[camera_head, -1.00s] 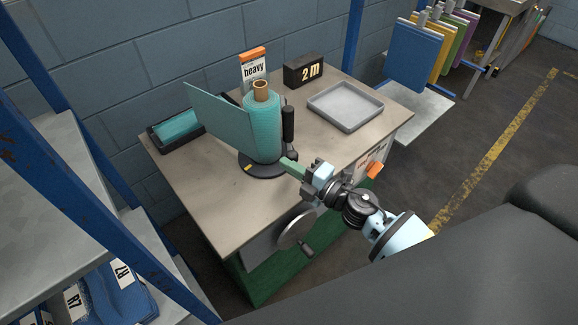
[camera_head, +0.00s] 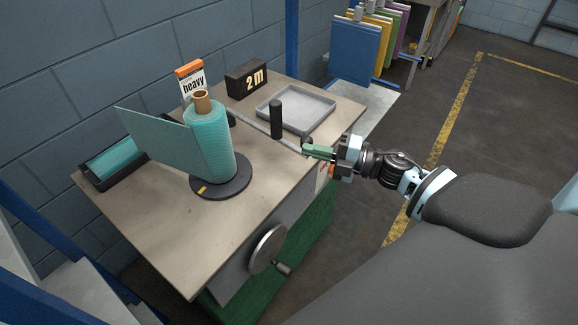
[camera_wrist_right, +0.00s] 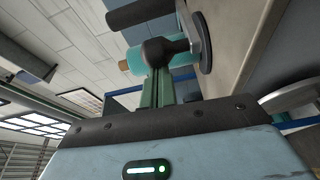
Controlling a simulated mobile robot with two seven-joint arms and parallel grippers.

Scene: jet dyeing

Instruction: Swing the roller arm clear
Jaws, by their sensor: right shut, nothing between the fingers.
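The roller arm (camera_head: 262,131) is a thin metal bar with an upright black roller (camera_head: 276,119) on it. It stands out to the right of the teal fabric roll (camera_head: 208,145), with a clear gap between roller and roll. My right gripper (camera_head: 307,150) is shut, with green fingers at the arm's outer end, by a dark knob. In the right wrist view the shut fingers (camera_wrist_right: 157,88) point at the dark knob (camera_wrist_right: 164,50), with the black roller (camera_wrist_right: 140,12) beyond; I cannot tell whether they touch. My left gripper is not in view.
The roll stands on a round black base (camera_head: 222,182). A grey tray (camera_head: 296,108), a "2 m" block (camera_head: 246,78) and a "heavy" card (camera_head: 191,80) stand behind. A handwheel (camera_head: 268,249) is on the table's front. The front tabletop is clear.

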